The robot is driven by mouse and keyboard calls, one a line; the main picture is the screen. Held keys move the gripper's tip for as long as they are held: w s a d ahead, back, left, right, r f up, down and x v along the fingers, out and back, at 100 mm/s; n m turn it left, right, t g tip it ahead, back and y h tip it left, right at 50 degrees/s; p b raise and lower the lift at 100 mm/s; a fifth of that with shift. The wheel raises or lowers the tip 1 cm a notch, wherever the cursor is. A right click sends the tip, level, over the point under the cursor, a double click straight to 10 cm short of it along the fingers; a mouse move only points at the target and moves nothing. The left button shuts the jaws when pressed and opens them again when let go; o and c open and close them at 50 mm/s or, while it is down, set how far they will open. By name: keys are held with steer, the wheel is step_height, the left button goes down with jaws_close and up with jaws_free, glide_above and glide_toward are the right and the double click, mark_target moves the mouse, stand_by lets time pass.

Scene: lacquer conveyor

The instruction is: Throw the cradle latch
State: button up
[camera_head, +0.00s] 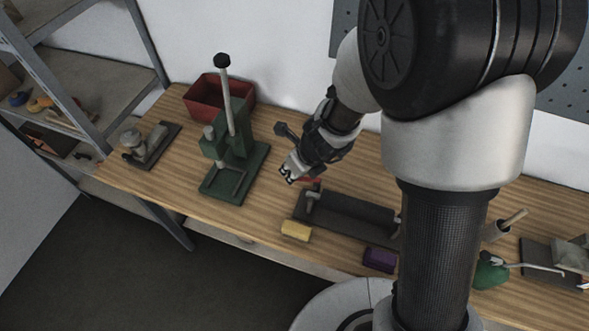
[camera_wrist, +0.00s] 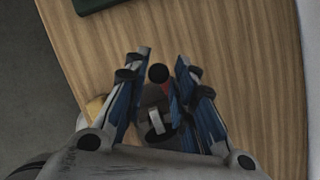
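A long dark grey cradle (camera_head: 352,213) lies on the wooden bench. A small grey upright fitting (camera_head: 312,197) stands at its left end, with a red part (camera_head: 312,183) just behind. In the wrist view a round black knob (camera_wrist: 158,73) shows between my fingers, with a red part (camera_wrist: 166,88) and a pale grey piece (camera_wrist: 155,122) below it. I cannot tell for sure which piece is the latch. My gripper (camera_head: 289,174) points down over the left end of the cradle. Its fingers (camera_wrist: 164,60) are apart on either side of the knob, with visible gaps.
A green lever press (camera_head: 232,165) stands left of my gripper, before a red bin (camera_head: 207,98). A yellow block (camera_head: 296,230) and a purple block (camera_head: 380,260) lie at the front edge. Bare bench lies between press and cradle. My arm hides part of the bench.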

steer(key=shift+o, duration=1.4)
steer(key=v, duration=1.2)
